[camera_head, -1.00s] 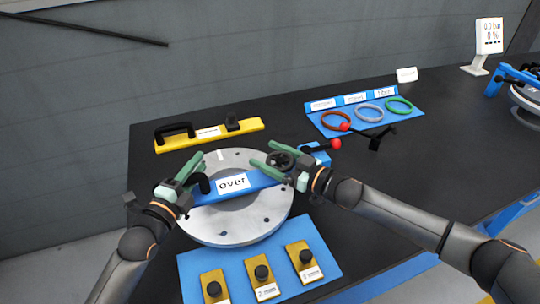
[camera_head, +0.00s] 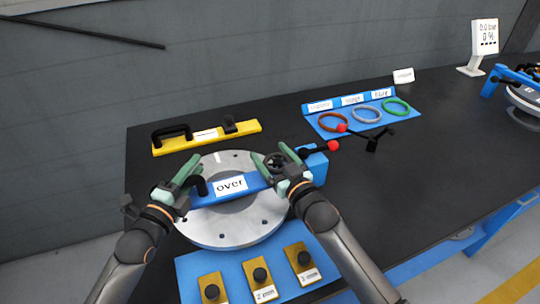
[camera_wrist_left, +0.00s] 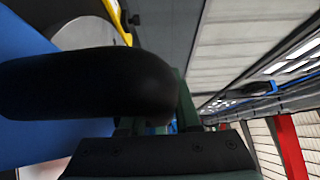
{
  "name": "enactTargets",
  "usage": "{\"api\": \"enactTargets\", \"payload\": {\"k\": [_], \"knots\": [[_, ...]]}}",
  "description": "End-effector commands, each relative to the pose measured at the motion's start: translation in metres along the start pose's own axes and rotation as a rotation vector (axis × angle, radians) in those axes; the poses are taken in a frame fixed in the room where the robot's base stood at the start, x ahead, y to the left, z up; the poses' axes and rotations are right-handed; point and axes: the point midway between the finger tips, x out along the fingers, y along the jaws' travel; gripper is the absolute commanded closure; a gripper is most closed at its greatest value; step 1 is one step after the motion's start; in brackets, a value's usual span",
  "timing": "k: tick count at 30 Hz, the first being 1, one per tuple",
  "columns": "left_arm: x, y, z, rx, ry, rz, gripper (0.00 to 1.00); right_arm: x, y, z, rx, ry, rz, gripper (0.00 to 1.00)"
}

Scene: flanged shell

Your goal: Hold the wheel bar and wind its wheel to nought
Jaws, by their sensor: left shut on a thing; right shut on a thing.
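The blue wheel bar (camera_head: 208,198) lies across a round grey flanged shell (camera_head: 232,238), with a white label reading "over" (camera_head: 231,185). A black handle (camera_head: 199,186) stands at its left end and a small black wheel (camera_head: 270,160) at its right. My left gripper (camera_head: 188,174) is shut on the handle; the left wrist view shows the black handle (camera_wrist_left: 90,85) close up, with a green finger partly hidden behind it. My right gripper (camera_head: 280,158) is shut on the wheel; its fingers hide part of the rim.
A yellow bar (camera_head: 190,144) with a black handle lies behind the shell. A blue mat (camera_head: 200,268) with several yellow knobbed blocks lies in front.

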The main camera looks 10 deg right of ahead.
Motion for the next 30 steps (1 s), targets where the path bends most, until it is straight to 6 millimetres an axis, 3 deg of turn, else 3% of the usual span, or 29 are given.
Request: {"api": "enactTargets", "payload": {"k": [22, 23, 26, 30], "knots": [[0.0000, 0.0022, -0.0030, -0.001, 0.005, 0.005, 1.00, -0.0002, 0.0007, -0.0033, 0.006, 0.005, 0.071, 0.69], [0.0000, 0.0022, -0.0030, -0.001, 0.005, 0.005, 1.00, -0.0001, 0.0007, -0.0032, 0.006, 0.005, 0.071, 0.11], [-0.0001, 0.0022, -0.0028, -0.002, 0.005, 0.005, 1.00, -0.0002, 0.0009, -0.0026, 0.005, 0.004, 0.071, 0.00], [-0.0001, 0.0022, -0.0023, -0.002, 0.004, 0.005, 1.00, -0.0005, 0.0017, -0.0011, 0.004, 0.000, 0.072, 0.00]]}}
